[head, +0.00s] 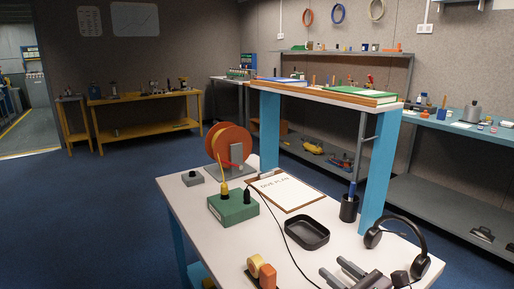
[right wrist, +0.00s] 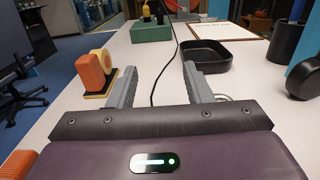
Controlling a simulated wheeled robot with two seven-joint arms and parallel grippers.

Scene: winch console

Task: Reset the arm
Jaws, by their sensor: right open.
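My right gripper (head: 336,268) is at the front edge of the white console table (head: 180,193). In the right wrist view its two grey fingers (right wrist: 158,72) stand apart with nothing between them but table top and a black cable. My left gripper is not in view. A green box (head: 233,207) with a yellow and a black upright piece on top sits mid-table. An orange reel (head: 228,143) stands behind it, with a thin red bar at its front. I cannot tell which part is the arm named in the task.
A black tray (head: 307,232), a clipboard (head: 287,191), a black pen cup (head: 349,208) and a headset (head: 417,262) lie to the right. A blue-legged shelf (head: 383,165) rises behind.

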